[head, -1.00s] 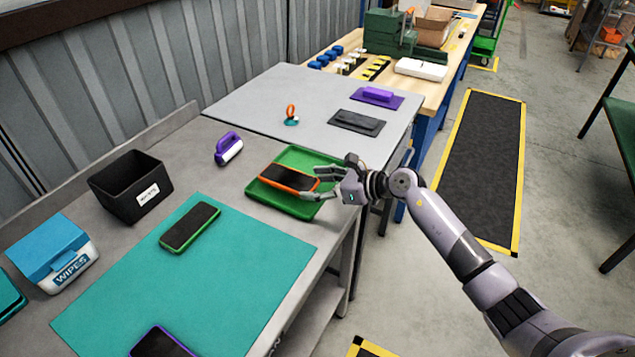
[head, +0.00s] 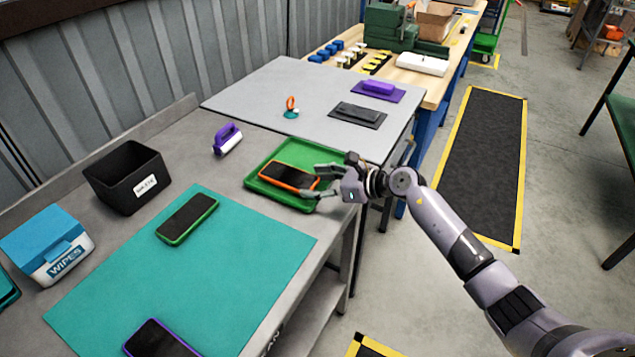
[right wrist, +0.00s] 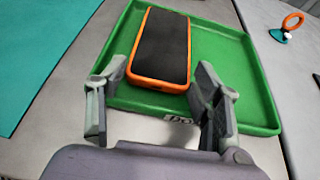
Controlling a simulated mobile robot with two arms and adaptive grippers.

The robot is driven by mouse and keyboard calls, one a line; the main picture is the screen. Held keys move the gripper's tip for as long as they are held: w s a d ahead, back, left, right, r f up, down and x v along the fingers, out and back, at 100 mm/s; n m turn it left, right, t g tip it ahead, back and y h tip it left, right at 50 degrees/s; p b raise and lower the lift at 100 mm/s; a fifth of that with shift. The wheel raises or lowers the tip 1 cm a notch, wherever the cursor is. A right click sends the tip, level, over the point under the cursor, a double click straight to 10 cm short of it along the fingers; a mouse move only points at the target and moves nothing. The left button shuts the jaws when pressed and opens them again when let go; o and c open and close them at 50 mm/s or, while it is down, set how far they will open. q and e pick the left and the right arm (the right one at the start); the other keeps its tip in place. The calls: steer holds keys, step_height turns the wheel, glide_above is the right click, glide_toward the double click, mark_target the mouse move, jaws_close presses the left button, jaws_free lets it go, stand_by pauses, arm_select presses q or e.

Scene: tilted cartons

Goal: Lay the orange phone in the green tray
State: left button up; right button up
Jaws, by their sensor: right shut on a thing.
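The orange phone (head: 288,178), dark face up with an orange rim, is inside the outline of the green tray (head: 290,151) at the right edge of the near bench. My right gripper (head: 313,182) is shut on the phone's near right end. In the right wrist view one finger is on each side of the phone (right wrist: 161,48), over the tray (right wrist: 228,65). The phone looks about flat and at or close to the tray floor; I cannot tell whether it touches. My left gripper is not in view.
A green-rimmed phone (head: 187,218) and a purple-rimmed phone (head: 158,341) lie on the teal mat (head: 240,255). A black bin (head: 128,178), a wipes box (head: 47,246) and a purple-handled tool (head: 227,139) stand around it. A grey table (head: 260,92) adjoins behind the tray.

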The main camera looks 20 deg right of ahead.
steer(key=shift+s+a+f, duration=0.1)
steer(key=shift+s+f, duration=0.1)
steer(key=shift+f, duration=0.35)
steer(key=o, duration=1.5)
steer(key=shift+r, duration=0.1)
steer(key=shift+d, duration=0.2)
steer(key=shift+s+d+r, duration=0.1)
steer(key=shift+s+d, duration=0.05)
steer(key=shift+d, duration=0.1)
steer(key=shift+a+r+v, duration=0.1)
steer(key=shift+r+v, duration=0.05)
steer(key=shift+v, duration=1.7)
steer(key=shift+a+r+v, duration=0.15)
steer(key=shift+v, duration=1.7)
steer(key=shift+a+r+v, duration=0.1)
steer(key=shift+r+v, duration=0.05)
steer(key=shift+v, duration=1.65)
steer(key=shift+s, duration=0.2)
